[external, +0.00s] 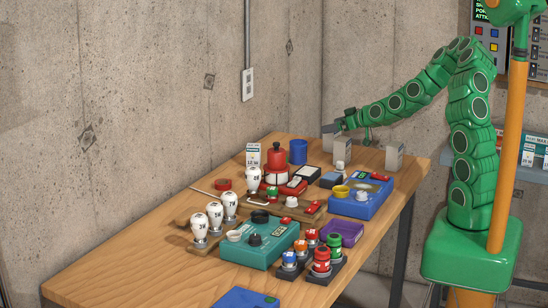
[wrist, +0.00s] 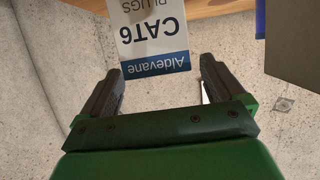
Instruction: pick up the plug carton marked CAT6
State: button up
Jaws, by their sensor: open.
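The CAT6 plug carton (wrist: 152,38) is white with a blue "Aldevane" band and shows upside down at the top middle of the wrist view. Its top part in that view is cut off by the frame edge. My gripper (wrist: 162,70) is open, with the carton's banded end lying between and just beyond the fingertips; no contact shows. In the external view my gripper (external: 338,126) is at the far end of the table, close above a pale carton (external: 342,148). That carton's marking cannot be read there.
White bulbs (external: 215,213), a teal box (external: 262,246) and a blue box (external: 362,203) crowd the middle. A dark box (wrist: 292,45) fills the wrist view's top right.

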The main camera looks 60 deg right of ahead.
aim_at(328, 134)
jog(key=shift+f, duration=1.6)
jog(key=shift+x, duration=0.9)
jog(key=shift+w+d, duration=0.1)
jog(key=shift+w, duration=0.45)
jog(key=c, duration=1.1)
jog(key=shift+r, duration=0.1)
